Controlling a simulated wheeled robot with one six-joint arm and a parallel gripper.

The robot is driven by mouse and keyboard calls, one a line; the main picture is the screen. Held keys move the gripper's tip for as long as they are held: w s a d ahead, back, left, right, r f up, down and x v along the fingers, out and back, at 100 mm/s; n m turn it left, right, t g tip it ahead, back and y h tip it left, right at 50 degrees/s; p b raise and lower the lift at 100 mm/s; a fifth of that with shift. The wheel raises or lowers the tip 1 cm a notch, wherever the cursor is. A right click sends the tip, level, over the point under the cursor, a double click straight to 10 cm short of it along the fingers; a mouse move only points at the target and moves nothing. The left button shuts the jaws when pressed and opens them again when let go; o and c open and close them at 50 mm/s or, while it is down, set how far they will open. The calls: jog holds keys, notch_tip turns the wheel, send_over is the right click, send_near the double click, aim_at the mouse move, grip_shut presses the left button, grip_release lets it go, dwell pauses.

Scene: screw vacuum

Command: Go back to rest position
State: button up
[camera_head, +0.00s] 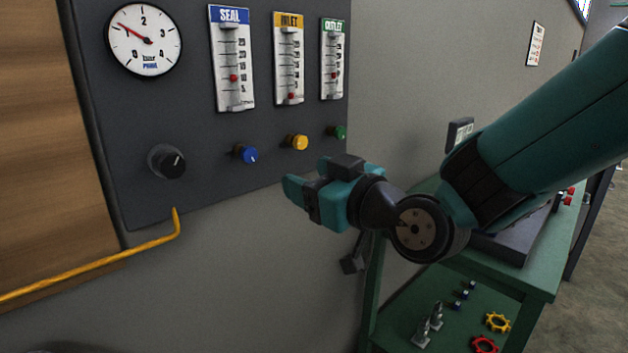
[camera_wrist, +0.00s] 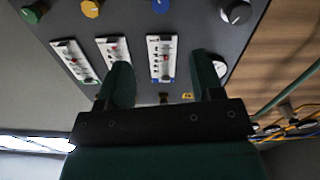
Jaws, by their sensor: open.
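My gripper (camera_head: 305,190) is teal and black and hangs in front of the lower right part of a dark control panel (camera_head: 130,110). In the wrist view my gripper (camera_wrist: 164,84) shows its two fingers apart with nothing between them. The panel has blue (camera_head: 246,154), yellow (camera_head: 297,142) and green (camera_head: 339,132) knobs under three gauges. The gripper is apart from these knobs in the head view. My arm reaches in from the right.
A round dial (camera_head: 143,39) and a black knob (camera_head: 167,161) are on the panel's left. A yellow pipe (camera_head: 90,257) runs below the panel. A green workbench (camera_head: 535,278) with valves and handwheels on its lower shelf stands to the right, under my arm.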

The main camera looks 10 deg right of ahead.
jog(key=s+d+f+g+h+p, duration=0.1)
jog(key=s+d+g+h+p, duration=0.2)
jog(key=s+g, duration=0.4)
jog(key=s+d+f+m+g+h+p, duration=0.1)
jog(key=s+d+g, duration=0.4)
jog(key=s, duration=1)
jog(key=g+h+p, duration=0.1)
jog(key=g+p, duration=0.1)
jog(key=g, duration=0.1)
jog(key=shift+h, duration=0.4)
